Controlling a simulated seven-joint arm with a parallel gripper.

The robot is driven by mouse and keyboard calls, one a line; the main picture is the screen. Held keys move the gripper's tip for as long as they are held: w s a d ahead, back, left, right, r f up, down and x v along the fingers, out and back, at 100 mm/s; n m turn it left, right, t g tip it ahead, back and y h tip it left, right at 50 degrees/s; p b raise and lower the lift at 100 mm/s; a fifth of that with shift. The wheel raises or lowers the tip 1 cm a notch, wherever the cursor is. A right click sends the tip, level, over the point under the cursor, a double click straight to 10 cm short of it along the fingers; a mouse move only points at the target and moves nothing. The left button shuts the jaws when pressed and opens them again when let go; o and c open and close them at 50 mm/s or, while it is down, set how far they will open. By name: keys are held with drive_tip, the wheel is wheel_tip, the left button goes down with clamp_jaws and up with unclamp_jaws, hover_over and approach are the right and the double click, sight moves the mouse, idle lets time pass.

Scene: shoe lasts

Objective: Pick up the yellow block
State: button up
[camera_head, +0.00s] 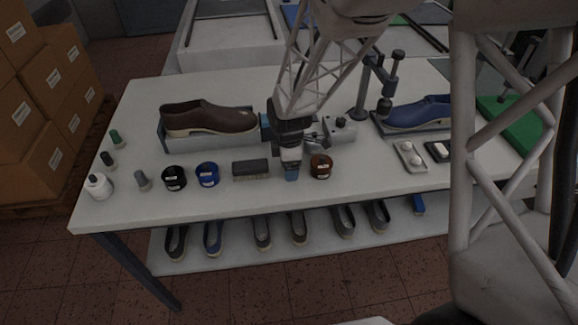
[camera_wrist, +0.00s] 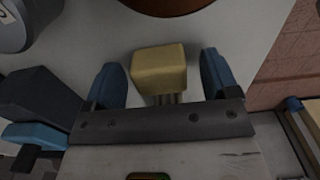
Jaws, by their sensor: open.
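The yellow block (camera_wrist: 158,68) shows in the wrist view, a small block with rounded edges. My gripper (camera_wrist: 160,62) is open, with one blue finger on each side of the block. How high the fingertips are against the block is hard to tell. In the head view my gripper (camera_head: 291,173) points down near the table's front edge, between the brush and the brown jar. I cannot make out the yellow block there; the gripper seems to hide it.
A dark brush (camera_head: 250,169) stands left of my gripper and a brown jar (camera_head: 321,166) close to its right. Blue (camera_head: 207,175) and black (camera_head: 174,178) jars are further left. A brown shoe (camera_head: 208,117) and a grey device (camera_head: 340,129) are behind. The white table (camera_head: 235,203) is bare in front.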

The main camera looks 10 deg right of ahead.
idle(0.4)
drive_tip(key=c, duration=1)
drive_tip(key=shift+r, duration=0.2)
drive_tip(key=shift+r, duration=0.6)
wheel_tip(320, 180, up, 2)
drive_tip(key=shift+r, duration=0.1)
drive_tip(key=s, duration=0.5)
drive_tip(key=s+d+r, duration=0.1)
drive_tip(key=s, duration=0.4)
drive_tip(key=s+d, duration=0.1)
drive_tip(key=s, duration=0.4)
drive_tip(key=shift+s+d+r, duration=0.15)
drive_tip(key=shift+s+d, duration=0.05)
drive_tip(key=shift+s, duration=0.2)
